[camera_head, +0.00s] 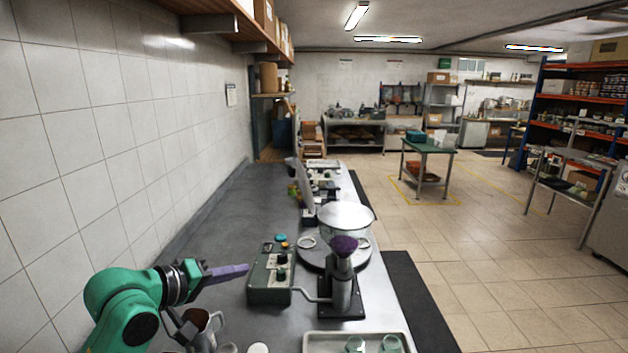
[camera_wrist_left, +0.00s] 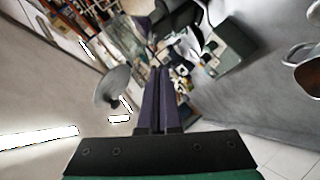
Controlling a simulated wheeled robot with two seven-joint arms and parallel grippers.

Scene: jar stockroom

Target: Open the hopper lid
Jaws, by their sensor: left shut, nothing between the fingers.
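The hopper (camera_head: 359,234) is a clear cone on a dark metal grinder stand (camera_head: 345,290), with dark purple contents low inside. A pale round lid (camera_head: 345,215) lies across its top and looks shut. In the left wrist view a grey disc, seemingly the lid (camera_wrist_left: 111,86), shows left of my fingers. My left gripper (camera_head: 246,269) has purple fingers pressed together with nothing between them. In the head view it points right, left of the hopper and apart from it, near a grey-green control box. The fingers also show in the left wrist view (camera_wrist_left: 156,75). My right gripper is out of view.
The control box (camera_head: 268,278) stands between my left gripper and the grinder. A metal mug (camera_head: 205,325) is below my left wrist. A tray (camera_head: 330,346) with green-tinted jars is at the front. The counter (camera_head: 210,215) is clear toward the tiled wall.

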